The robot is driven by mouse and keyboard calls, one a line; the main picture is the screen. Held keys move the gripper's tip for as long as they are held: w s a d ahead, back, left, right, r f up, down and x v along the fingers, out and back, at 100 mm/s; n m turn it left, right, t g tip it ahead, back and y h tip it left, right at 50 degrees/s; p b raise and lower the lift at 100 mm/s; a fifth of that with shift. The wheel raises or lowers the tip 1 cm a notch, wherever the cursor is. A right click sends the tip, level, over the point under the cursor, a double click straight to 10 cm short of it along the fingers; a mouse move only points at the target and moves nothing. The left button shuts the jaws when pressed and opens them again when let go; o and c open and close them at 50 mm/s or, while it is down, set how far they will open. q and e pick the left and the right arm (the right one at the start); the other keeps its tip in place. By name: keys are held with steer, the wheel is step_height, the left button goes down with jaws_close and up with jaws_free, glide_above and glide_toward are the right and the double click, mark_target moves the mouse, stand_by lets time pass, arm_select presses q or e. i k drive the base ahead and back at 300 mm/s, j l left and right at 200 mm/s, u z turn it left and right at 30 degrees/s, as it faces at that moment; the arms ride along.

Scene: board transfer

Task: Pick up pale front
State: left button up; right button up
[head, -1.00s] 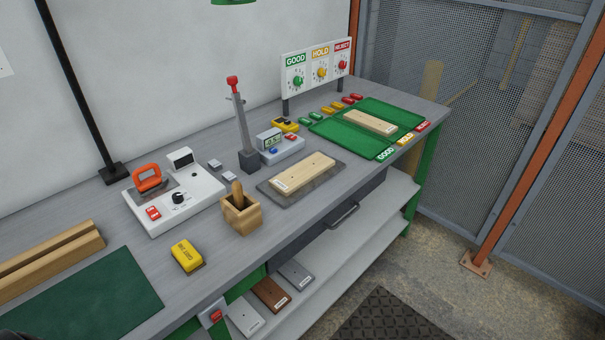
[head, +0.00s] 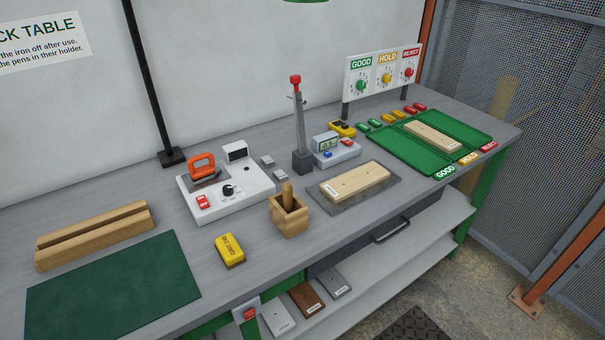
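A pale wooden board (head: 356,183) with a small white label lies flat on a dark grey plate (head: 389,194) near the front edge of the bench. A second pale board (head: 432,136) lies in the green tray (head: 398,159) at the right. On the shelf below the bench lean or lie a light grey panel (head: 278,318), a brown panel (head: 307,299) and a darker grey panel (head: 336,284), each with a label. I cannot tell which one is the pale front. Neither of my grippers is in view.
On the bench stand an orange-handled iron on a white unit (head: 240,205), a wooden pen holder (head: 289,222), a yellow block (head: 230,250), a grey post (head: 300,135), a meter (head: 337,151) and a grooved wooden block (head: 95,236). A green mat (head: 115,285) lies front left.

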mark_target(342, 188)
steer(key=i+l+u, duration=0.2)
steer(key=l+u, duration=0.2)
steer(key=l, duration=0.35)
steer(key=i+l+u, duration=0.15)
steer(key=l+u, duration=0.3)
steer(key=l, duration=0.35)
steer(key=l+u, duration=0.4)
steer(key=l, duration=0.35)
